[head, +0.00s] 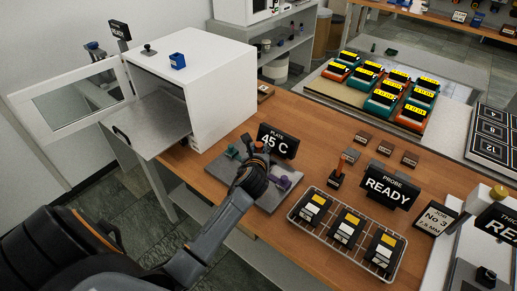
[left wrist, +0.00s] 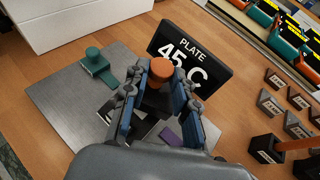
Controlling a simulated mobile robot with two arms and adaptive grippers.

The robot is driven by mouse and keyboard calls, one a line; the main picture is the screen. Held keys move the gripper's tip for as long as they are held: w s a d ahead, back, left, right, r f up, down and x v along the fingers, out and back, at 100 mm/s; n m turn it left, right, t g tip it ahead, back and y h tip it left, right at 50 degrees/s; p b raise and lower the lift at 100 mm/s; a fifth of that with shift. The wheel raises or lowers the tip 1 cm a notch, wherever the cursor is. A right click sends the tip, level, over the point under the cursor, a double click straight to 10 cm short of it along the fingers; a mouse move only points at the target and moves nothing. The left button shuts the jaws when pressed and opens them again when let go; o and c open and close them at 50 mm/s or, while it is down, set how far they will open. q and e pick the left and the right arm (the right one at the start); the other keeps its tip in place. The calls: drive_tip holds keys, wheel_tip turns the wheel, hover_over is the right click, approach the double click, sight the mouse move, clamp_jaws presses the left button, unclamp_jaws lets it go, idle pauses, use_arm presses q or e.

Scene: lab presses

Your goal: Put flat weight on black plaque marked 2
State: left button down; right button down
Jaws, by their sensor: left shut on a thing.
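My left gripper (head: 256,152) is over the grey metal plate (head: 222,178), shut on an orange-knobbed weight (left wrist: 161,70). In the left wrist view the knob sits between the fingertips (left wrist: 157,88); the weight's lower part is mostly hidden by the fingers, so I cannot tell whether it touches the plate. A teal weight with a knob (left wrist: 96,62) and a purple weight (head: 281,182) rest on the same plate. Black plaques with white numbers (head: 490,131) lie at the right edge; one reads 12, and I cannot make out a 2. My right gripper is not in view.
A "PLATE 45 C" sign (head: 277,141) stands just behind the plate. A wire rack (head: 300,222) with black cases, a "READY" sign (head: 388,186) and an orange-handled probe (head: 345,163) stand to the right. A white open-doored cabinet (head: 212,93) is at left. Orange and teal units (head: 384,99) fill the back.

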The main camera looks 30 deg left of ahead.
use_arm(q)
drive_tip(key=shift+w+a+f, duration=0.1)
drive_tip(key=shift+w+a, duration=0.05)
drive_tip(key=shift+w, duration=0.1)
drive_tip(key=shift+f, duration=1.45)
drive_tip(key=c, duration=1.5)
unclamp_jaws()
drive_tip(key=shift+s+f, duration=0.1)
drive_tip(key=shift+f, duration=0.25)
drive_tip(key=o, duration=0.4)
drive_tip(key=shift+r, duration=0.1)
drive_tip(key=shift+o, duration=0.2)
drive_tip(key=shift+s, duration=0.1)
